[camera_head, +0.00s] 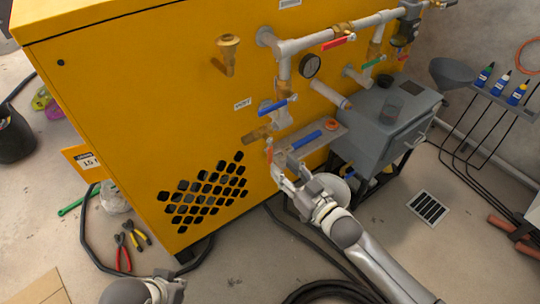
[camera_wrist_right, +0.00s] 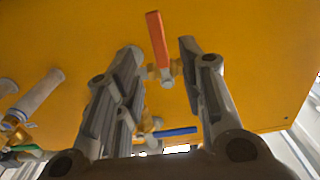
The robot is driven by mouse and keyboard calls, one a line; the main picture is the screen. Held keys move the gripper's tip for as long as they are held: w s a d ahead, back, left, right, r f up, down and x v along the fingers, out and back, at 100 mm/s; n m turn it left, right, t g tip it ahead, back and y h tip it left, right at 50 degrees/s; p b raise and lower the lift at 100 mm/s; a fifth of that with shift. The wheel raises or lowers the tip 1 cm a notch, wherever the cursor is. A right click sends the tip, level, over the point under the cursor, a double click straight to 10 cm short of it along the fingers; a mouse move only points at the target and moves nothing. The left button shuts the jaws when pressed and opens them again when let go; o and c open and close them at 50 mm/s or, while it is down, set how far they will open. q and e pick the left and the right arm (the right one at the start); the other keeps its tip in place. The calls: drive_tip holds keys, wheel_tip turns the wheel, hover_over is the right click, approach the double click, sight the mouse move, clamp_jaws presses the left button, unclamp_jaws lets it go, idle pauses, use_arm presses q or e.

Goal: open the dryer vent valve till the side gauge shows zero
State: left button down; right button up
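A small brass valve with a red-orange lever (camera_head: 269,151) sits low on the yellow cabinet; I cannot tell from any label whether it is the dryer vent valve. In the right wrist view the lever (camera_wrist_right: 157,38) lies between the fingers of my right gripper (camera_wrist_right: 160,62), with gaps on both sides. My right gripper (camera_head: 281,174) is open and close to the lever. A round gauge (camera_head: 310,65) is on the pipework above; its reading is too small to tell. My left gripper (camera_head: 172,288) is at the bottom edge, its fingers unclear.
A blue-lever valve (camera_head: 278,105) is just above, also in the wrist view (camera_wrist_right: 175,132). Red-lever (camera_head: 338,42) and green-lever (camera_head: 373,62) valves are higher. Pliers (camera_head: 123,252) lie on the floor.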

sight(271, 155)
drive_tip(key=b+x, duration=0.1)
drive_tip(key=x, duration=0.6)
drive_tip(key=shift+w+a, duration=0.1)
drive_tip(key=shift+a, duration=0.05)
clamp_jaws()
